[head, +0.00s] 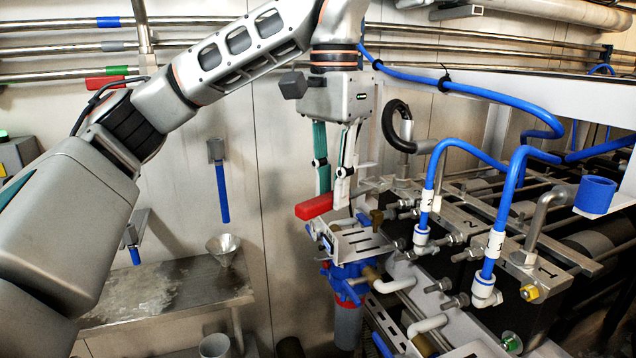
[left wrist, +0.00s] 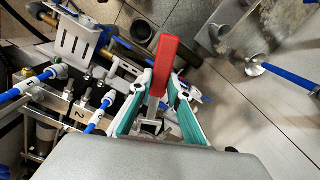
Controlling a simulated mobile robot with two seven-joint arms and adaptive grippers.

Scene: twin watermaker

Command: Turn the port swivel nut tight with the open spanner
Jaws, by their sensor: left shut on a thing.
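My left gripper (head: 335,198) points straight down, its fingers shut on a red-handled tool that looks like the spanner (head: 314,207). In the left wrist view the red handle (left wrist: 164,62) stands out beyond the fingertips (left wrist: 160,98), with grey metal between them. The spanner's open jaw cannot be made out. The tool is close to a slotted metal bracket (head: 362,244); contact cannot be told. Which nut is the port swivel nut cannot be told. My right gripper is not in view.
Blue hoses (head: 500,215) arch over the metal blocks at right. A blue filter housing (head: 348,280) hangs below the bracket. A steel bench (head: 165,295) with a funnel (head: 223,246) stands at left. A blue-handled tool (head: 222,190) hangs on the wall. Wall between is clear.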

